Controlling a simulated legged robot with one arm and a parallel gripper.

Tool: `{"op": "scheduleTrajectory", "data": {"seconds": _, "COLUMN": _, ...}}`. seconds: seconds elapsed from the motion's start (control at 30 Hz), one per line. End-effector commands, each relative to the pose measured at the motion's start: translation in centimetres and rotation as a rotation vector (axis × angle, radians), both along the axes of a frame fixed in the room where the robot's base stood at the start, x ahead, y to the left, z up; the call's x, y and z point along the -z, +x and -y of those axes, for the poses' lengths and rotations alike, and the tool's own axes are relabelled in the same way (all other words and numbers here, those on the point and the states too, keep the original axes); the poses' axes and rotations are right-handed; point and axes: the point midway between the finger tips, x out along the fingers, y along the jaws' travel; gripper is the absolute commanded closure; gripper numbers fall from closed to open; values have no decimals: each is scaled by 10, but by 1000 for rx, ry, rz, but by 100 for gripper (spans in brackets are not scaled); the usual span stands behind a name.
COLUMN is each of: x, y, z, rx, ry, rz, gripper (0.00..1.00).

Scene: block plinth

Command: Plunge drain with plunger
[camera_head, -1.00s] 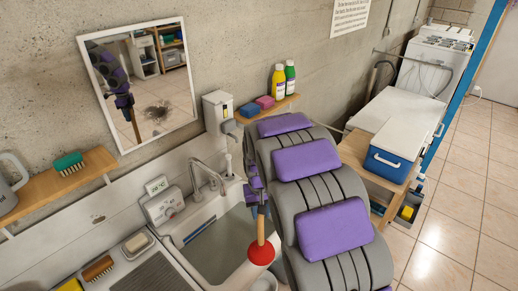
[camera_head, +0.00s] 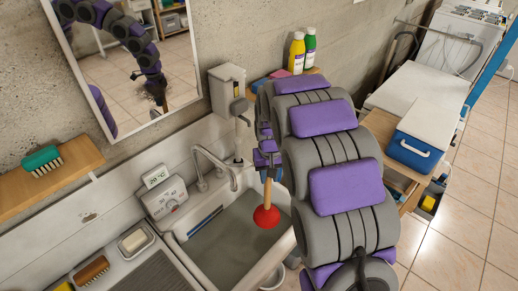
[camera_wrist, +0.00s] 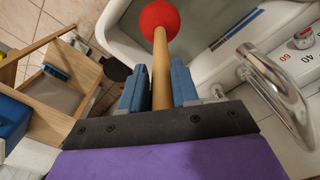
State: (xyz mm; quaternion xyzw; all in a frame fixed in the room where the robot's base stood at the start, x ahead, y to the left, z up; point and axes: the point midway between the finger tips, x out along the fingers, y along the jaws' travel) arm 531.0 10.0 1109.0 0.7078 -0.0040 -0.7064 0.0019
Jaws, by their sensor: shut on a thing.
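The plunger has a red rubber cup (camera_head: 266,217) and a wooden handle (camera_head: 268,190). My gripper (camera_wrist: 160,88) is shut on the wooden handle, its blue fingers on either side of it in the wrist view. The cup (camera_wrist: 160,18) points away from the gripper and hangs downward over the sink (camera_head: 228,245), above its grey basin. The drain is not visible. In the head view my gripper (camera_head: 267,160) is partly hidden beside my purple and grey arm.
A faucet (camera_head: 214,165) and a control box with a dial (camera_head: 163,197) stand at the sink's back edge. A soap dispenser (camera_head: 228,90) is on the wall. A blue and white cooler (camera_head: 415,150) sits on a wooden shelf at right. A soap dish and brush lie left of the basin.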

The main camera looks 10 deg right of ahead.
Motion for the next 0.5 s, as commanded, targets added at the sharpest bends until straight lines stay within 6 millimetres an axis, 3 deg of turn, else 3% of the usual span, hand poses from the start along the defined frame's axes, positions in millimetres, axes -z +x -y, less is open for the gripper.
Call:
{"op": "scheduleTrajectory", "data": {"seconds": 0.13, "x": -4, "y": 9, "z": -2, "rx": 47, "ry": 5, "rz": 5, "gripper": 100}}
{"op": "scheduleTrajectory", "data": {"seconds": 0.5, "x": -55, "y": 40, "z": -22, "rx": 286, "ry": -13, "rz": 46, "gripper": 100}}
